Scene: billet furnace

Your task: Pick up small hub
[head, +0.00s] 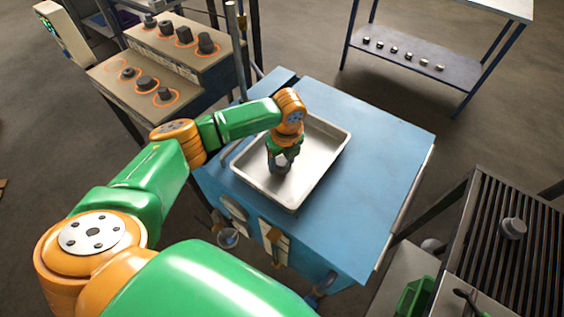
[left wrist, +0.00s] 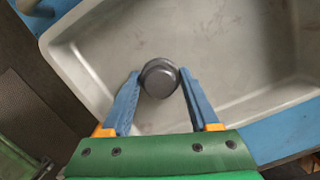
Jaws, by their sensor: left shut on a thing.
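The small hub (left wrist: 160,78) is a dark grey round piece with a raised top. My left gripper (left wrist: 158,85) has its two blue fingers on either side of it and is shut on it. In the head view my left gripper (head: 281,160) points down into a shallow metal tray (head: 322,142) on a blue cabinet, and the hub (head: 281,166) shows dark at the fingertips. The hub is over the tray's left part; I cannot tell whether it touches the tray floor. My right gripper is not in view.
The tray stands on the blue cabinet (head: 385,140). A stepped bench (head: 165,60) with several dark parts in orange rings stands at the back left. A slatted grate (head: 500,262) with a grey part (head: 513,228) is at the right. A shelf (head: 415,62) at the back holds small pieces.

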